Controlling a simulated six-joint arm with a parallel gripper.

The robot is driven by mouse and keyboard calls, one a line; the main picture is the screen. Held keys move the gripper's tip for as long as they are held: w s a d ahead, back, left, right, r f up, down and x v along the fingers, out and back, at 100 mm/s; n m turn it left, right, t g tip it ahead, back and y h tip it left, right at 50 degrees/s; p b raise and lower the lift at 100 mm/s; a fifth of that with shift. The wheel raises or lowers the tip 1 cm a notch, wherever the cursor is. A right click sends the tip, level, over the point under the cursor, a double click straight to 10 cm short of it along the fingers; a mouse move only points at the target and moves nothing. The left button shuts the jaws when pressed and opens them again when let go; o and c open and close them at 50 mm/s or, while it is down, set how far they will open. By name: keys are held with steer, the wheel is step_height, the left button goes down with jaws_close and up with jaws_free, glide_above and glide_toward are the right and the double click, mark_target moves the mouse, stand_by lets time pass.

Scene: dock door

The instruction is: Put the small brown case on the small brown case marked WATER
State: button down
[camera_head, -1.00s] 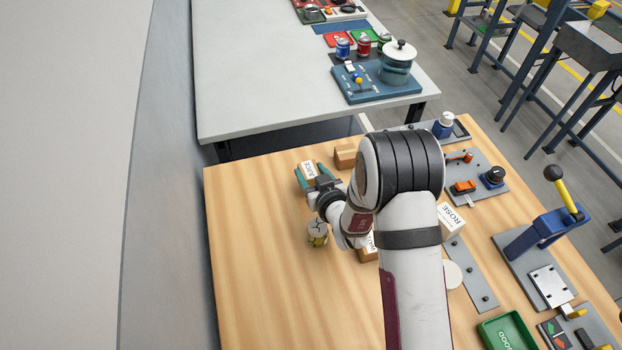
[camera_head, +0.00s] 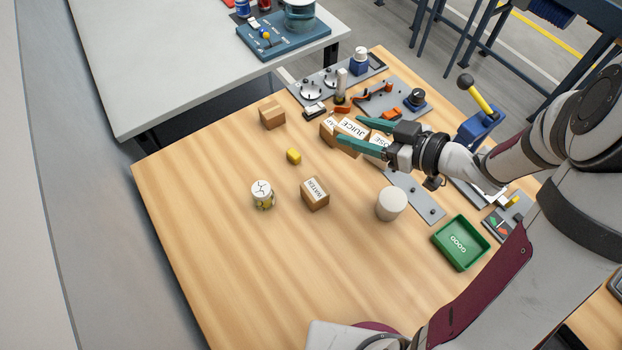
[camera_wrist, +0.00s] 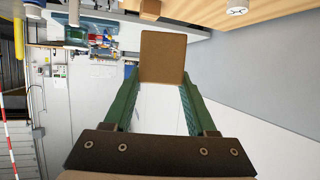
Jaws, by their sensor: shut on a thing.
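My gripper (camera_head: 350,130) is shut on a small brown case with a white JUICE label (camera_head: 354,127). In the wrist view the brown case (camera_wrist: 163,57) sits between the green fingers and shows a blank side. In the head view it overlaps other cases, and its height above the table is hard to tell. The small brown case marked WATER (camera_head: 315,194) stands on the wooden table, left of and nearer than my gripper, with nothing on top. A plain small brown case (camera_head: 272,114) stands farther left at the back.
Partly hidden cases beside my gripper include one marked ROSE (camera_head: 379,142). A can (camera_head: 263,195) stands left of the WATER case, a yellow block (camera_head: 293,156) behind it, a white cylinder (camera_head: 391,203) to its right. A green GOOD tray (camera_head: 461,242) is farther right. The front-left table is clear.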

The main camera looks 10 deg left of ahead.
steer(key=s+d+n+g, duration=0.1)
steer(key=s+d, duration=0.4)
steer(key=s, duration=0.1)
glide_above(320, 192)
steer(key=shift+g+y, duration=0.3)
step_height(320, 192, down, 10)
steer(key=shift+r, duration=0.1)
steer(key=shift+f, duration=0.4)
steer(key=shift+f, duration=0.15)
steer(key=shift+c, duration=1)
jaws_free()
